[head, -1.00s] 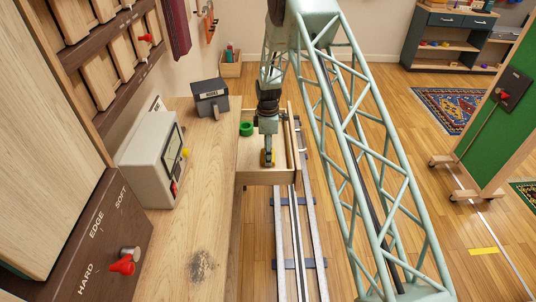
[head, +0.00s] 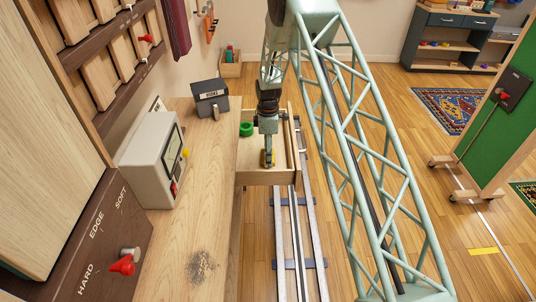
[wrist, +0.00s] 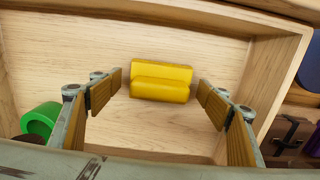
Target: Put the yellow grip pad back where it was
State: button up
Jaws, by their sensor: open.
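The yellow grip pad (wrist: 161,81) lies on the floor of a light wooden drawer or tray (wrist: 160,140), close to its far wall in the wrist view. In the head view only a little of the yellow pad (head: 263,159) shows beside my gripper. My gripper (wrist: 161,92) is open, its two wood-faced fingers standing apart on either side of the pad. I see gaps between each finger and the pad. My gripper (head: 268,158) also shows in the head view, pointing down into the tray.
A green ring-shaped object (head: 246,129) lies in the same tray, at its left; it also shows in the wrist view (wrist: 40,121). The wooden bench (head: 205,215) with a beige meter box (head: 150,155) and a dark box (head: 210,97) is left of the tray. Rails (head: 292,245) run in front.

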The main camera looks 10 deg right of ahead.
notch_tip(320, 180, up, 12)
jog(key=shift+f+p, duration=0.1)
jog(key=shift+p, duration=1.05)
